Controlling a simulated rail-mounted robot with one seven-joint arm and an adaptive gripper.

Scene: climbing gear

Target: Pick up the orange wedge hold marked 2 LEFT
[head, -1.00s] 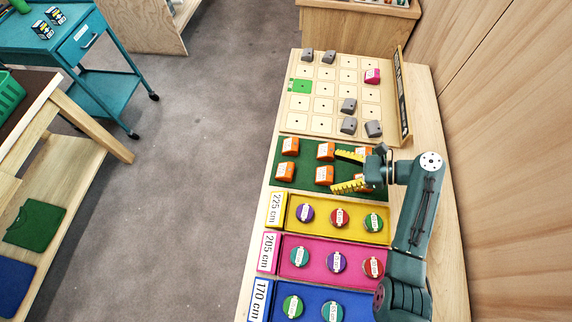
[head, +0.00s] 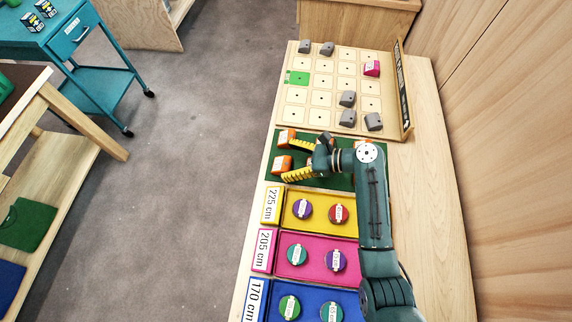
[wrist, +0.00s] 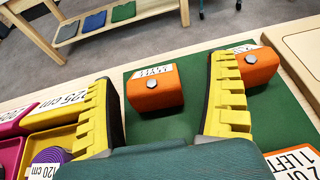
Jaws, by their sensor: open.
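Orange wedge holds with white labels sit on a green mat (wrist: 190,125). In the wrist view one orange hold (wrist: 155,90) stands between my two yellow fingers, with a gap on each side. Its label is upside down and too small to read surely. A second orange hold (wrist: 260,68) is just right of the right finger. My arm hides much of the mat.
Behind the mat, a wooden board (head: 320,100) carries grey holds and a pink hold (head: 371,68). In front lie yellow (head: 320,220), pink (head: 315,265) and blue (head: 305,312) trays with round discs. A raised sign (head: 402,90) edges the board's right.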

